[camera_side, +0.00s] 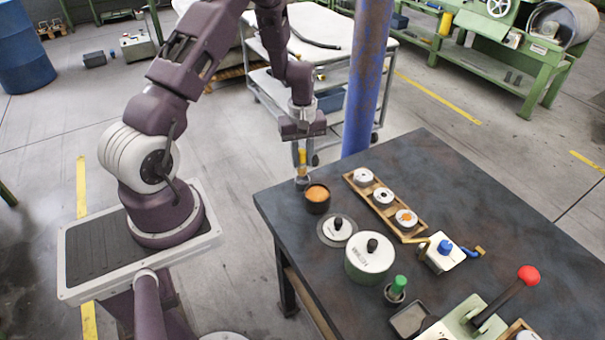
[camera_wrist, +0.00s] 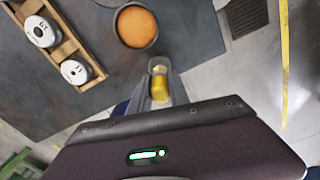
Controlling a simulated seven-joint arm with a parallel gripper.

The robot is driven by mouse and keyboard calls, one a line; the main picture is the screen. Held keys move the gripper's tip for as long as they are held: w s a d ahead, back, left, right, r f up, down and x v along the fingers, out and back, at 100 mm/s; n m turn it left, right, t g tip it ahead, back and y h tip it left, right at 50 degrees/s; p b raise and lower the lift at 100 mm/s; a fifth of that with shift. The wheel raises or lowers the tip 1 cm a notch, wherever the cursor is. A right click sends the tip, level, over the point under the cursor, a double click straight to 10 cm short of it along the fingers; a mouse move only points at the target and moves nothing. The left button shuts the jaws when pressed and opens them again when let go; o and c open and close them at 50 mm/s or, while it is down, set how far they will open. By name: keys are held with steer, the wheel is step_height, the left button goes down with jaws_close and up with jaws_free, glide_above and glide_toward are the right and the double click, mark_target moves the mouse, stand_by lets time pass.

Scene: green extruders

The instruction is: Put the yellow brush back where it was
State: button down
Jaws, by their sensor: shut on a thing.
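My gripper (camera_side: 302,150) is shut on the yellow brush (camera_side: 302,159) and holds it upright, pointing down. In the side view the brush's lower end appears by the back left corner of the dark table, just left of a dark pot (camera_side: 317,205) with orange contents. I cannot tell whether the brush touches anything. In the wrist view the yellow brush (camera_wrist: 160,90) sits between the fingers (camera_wrist: 160,80), and the round pot with orange contents (camera_wrist: 136,25) is above and left of it. The fingers partly hide the brush.
A wooden rack (camera_side: 352,183) with three white-topped round pieces is right of the pot. A grey disc (camera_side: 326,234), a green-sided lidded canister (camera_side: 369,268), a green-handled piece (camera_side: 398,287) and a red-knobbed lever (camera_side: 528,275) stand nearer. A blue post (camera_side: 366,80) rises behind the table.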

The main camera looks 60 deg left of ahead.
mark_target(303, 170)
step_height(303, 170, down, 4)
steer(key=shift+f, duration=0.2)
steer(key=shift+f, duration=0.15)
steer(key=c, duration=1.2)
jaws_free()
steer(key=shift+c, duration=0.2)
